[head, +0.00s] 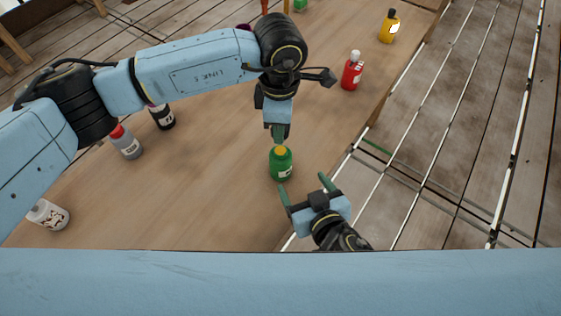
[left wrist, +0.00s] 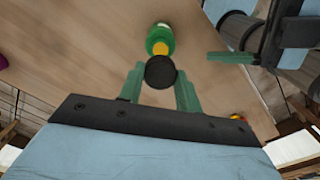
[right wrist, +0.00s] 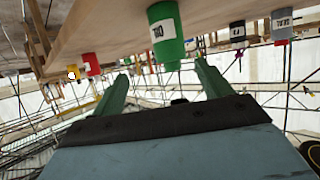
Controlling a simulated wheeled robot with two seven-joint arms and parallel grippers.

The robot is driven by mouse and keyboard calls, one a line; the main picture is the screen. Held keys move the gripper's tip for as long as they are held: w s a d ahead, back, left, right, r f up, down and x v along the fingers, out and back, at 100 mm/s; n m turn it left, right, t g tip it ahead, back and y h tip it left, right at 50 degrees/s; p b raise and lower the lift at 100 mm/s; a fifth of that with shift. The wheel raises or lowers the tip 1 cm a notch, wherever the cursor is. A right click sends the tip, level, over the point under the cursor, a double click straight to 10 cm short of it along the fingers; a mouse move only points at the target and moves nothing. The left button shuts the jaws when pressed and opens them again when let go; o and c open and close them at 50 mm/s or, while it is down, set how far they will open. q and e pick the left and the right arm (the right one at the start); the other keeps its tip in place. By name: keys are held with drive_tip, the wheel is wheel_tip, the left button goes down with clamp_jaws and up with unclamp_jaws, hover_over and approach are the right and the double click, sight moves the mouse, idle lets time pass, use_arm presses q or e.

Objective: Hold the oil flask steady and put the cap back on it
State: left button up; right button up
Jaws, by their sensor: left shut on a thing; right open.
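The green oil flask (head: 281,165) stands upright on the table near its right edge, with its orange neck uncovered. My left gripper (head: 279,132) is above the flask, pointing down. In the left wrist view the round black cap (left wrist: 160,72) is between its fingers, apart from the flask (left wrist: 159,38). The cap is hidden in the head view. My right gripper (head: 304,186) is open and empty, low beside the table edge. In the right wrist view the flask (right wrist: 165,35), which appears upside down, is beyond its spread fingers, not gripped.
A red bottle (head: 352,72) and a yellow bottle (head: 389,27) stand farther back on the right. A grey bottle with a red top (head: 126,143), a black bottle (head: 163,117) and a white bottle (head: 48,214) are on the left. The table (head: 215,190) is bare around the flask.

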sight(281, 150)
use_arm(q)
drive_tip(key=shift+d, duration=0.1)
use_arm(e)
drive_tip(key=shift+s+a+y, duration=0.2)
drive_tip(key=shift+a+y, duration=0.2)
drive_tip(key=shift+a, duration=0.15)
drive_tip(key=shift+w, duration=0.1)
drive_tip(key=x, duration=1.2)
drive_tip(key=c, duration=1.5)
use_arm(q)
drive_tip(key=shift+f, duration=2.45)
use_arm(e)
drive_tip(key=shift+o, duration=0.2)
use_arm(q)
drive_tip(key=shift+f, duration=0.9)
